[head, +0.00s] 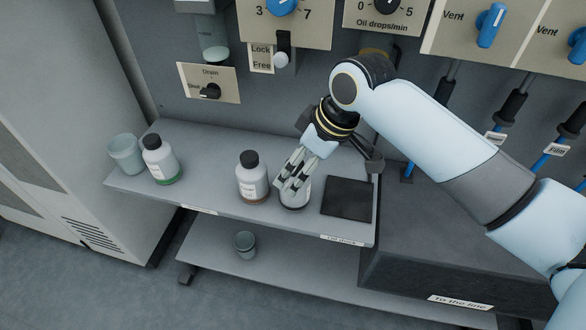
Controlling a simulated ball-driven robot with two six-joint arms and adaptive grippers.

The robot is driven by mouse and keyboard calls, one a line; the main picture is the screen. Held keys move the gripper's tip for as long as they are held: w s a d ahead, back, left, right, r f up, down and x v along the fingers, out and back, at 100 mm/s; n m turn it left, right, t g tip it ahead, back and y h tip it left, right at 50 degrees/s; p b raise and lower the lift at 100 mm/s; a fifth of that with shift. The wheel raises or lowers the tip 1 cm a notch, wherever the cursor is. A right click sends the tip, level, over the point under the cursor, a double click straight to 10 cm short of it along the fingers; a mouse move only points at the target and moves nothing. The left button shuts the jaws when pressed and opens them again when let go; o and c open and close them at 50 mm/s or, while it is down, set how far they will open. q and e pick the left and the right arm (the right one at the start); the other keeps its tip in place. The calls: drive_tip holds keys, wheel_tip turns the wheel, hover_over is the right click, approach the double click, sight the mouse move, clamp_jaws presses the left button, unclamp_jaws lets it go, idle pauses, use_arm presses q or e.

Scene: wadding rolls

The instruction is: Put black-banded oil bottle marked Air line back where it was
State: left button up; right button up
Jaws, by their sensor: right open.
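A bottle (302,198) with a dark lower edge stands on the upper shelf, mostly hidden by my right gripper. Its cap and label are covered, so I cannot read its marking. My right gripper (289,184) is open, with its fingers pointing down at this bottle; I cannot tell whether they touch it. A white bottle with a black cap and a brown-red band (252,180) stands just left of it. A similar bottle with a green band (163,160) stands farther left. My left gripper is not in view.
A black square pad (348,199) lies bare at the shelf's right end. A translucent cup (125,154) stands at the left end, and another cup (245,242) is on the lower shelf (300,265). A panel with knobs and a drain valve (209,91) rises behind.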

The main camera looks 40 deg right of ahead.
drive_tip(key=p+v, duration=0.1)
drive_tip(key=v, duration=0.4)
drive_tip(key=shift+s+r, duration=0.1)
drive_tip(key=shift+r, duration=0.15)
